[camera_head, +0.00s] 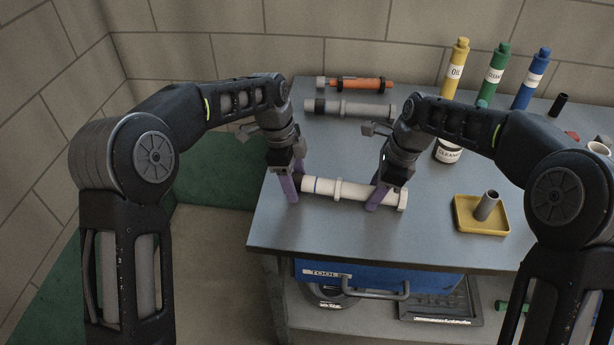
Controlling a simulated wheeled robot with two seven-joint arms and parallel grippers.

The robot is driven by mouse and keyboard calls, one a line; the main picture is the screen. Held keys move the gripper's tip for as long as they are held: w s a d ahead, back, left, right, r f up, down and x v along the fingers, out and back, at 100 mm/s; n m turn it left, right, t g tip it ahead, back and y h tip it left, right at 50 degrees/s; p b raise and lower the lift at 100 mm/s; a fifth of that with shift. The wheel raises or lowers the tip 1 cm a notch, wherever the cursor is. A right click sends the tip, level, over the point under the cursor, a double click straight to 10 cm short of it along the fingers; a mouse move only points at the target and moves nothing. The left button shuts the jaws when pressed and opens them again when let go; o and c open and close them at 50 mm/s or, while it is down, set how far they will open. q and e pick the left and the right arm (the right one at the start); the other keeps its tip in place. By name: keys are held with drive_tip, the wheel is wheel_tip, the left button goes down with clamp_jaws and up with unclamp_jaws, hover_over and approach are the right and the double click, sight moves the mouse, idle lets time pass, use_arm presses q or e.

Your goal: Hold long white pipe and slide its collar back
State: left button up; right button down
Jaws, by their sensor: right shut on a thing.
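The long white pipe (355,191) lies left to right near the front of the table. It has a raised light ring (338,190), a blue band left of that ring and a dark left end; I cannot tell which part is the collar. My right gripper (378,196), with purple fingers, is shut on the pipe near its right end. My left gripper (292,187) is at the dark left end, with its fingers close around or beside it. Whether it grips that end is not clear.
Behind lie a grey pipe (365,109) and an orange pipe (362,84). Yellow (455,68), green (493,74) and blue (531,80) bottles stand at the back right. The table's front edge is close.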

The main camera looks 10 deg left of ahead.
sight(300, 176)
use_arm(q)
drive_tip(key=shift+o, duration=0.2)
drive_tip(key=shift+r, duration=0.15)
drive_tip(key=shift+r, duration=3.4)
use_arm(e)
drive_tip(key=c, duration=0.9)
unclamp_jaws()
drive_tip(key=shift+o, duration=0.2)
drive_tip(key=v, duration=1.2)
use_arm(q)
drive_tip(key=shift+s+f, duration=0.1)
use_arm(e)
drive_tip(key=shift+s, duration=0.1)
